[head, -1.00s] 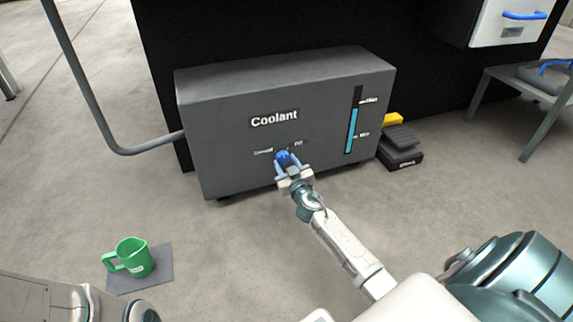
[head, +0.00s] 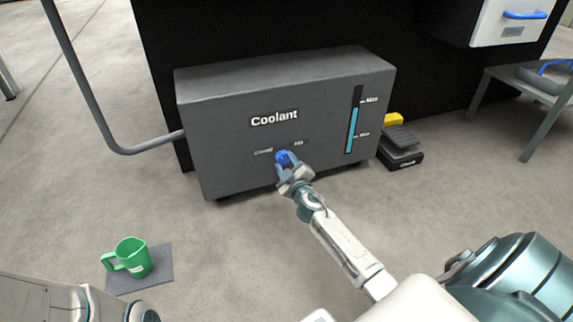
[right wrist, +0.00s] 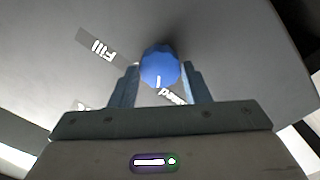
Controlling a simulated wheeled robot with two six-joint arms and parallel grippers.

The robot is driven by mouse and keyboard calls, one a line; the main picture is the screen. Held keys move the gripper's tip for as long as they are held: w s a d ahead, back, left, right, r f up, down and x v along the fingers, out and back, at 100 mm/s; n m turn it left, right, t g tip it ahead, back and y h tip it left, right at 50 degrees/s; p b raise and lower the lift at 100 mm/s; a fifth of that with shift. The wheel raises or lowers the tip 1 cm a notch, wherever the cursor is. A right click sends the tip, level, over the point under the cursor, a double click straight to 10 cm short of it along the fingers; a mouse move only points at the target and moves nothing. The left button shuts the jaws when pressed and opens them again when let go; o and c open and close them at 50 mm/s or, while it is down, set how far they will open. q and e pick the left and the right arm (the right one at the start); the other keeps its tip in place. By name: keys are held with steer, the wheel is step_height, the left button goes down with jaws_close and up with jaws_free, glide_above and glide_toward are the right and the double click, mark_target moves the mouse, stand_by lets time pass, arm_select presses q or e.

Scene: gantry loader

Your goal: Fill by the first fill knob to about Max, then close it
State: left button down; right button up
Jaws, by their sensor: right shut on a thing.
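The grey Coolant tank (head: 225,125) stands against a dark wall. Its blue fill knob (head: 282,157) sits on the front face between the labels at its left and right. My right gripper (head: 286,165) is shut on the knob; the right wrist view shows a finger on each side of the knob (right wrist: 160,66). A short white mark shows on the knob's lower part there. The level gauge (head: 352,125) has a cyan column whose top is a little below the Max mark and well above the Min mark. My left gripper is out of view; only arm parts show at lower left.
A green mug (head: 133,257) stands on a dark mat (head: 163,274) on the floor at lower left. A black pedal (head: 402,155) with a yellow part lies right of the tank. A grey pipe (head: 92,95) runs into the tank's left side.

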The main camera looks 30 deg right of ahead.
steer(key=shift+n, duration=1.1)
steer(key=o, duration=1)
steer(key=p+v, duration=0.1)
steer(key=v, duration=0.9)
steer(key=shift+s, duration=0.4)
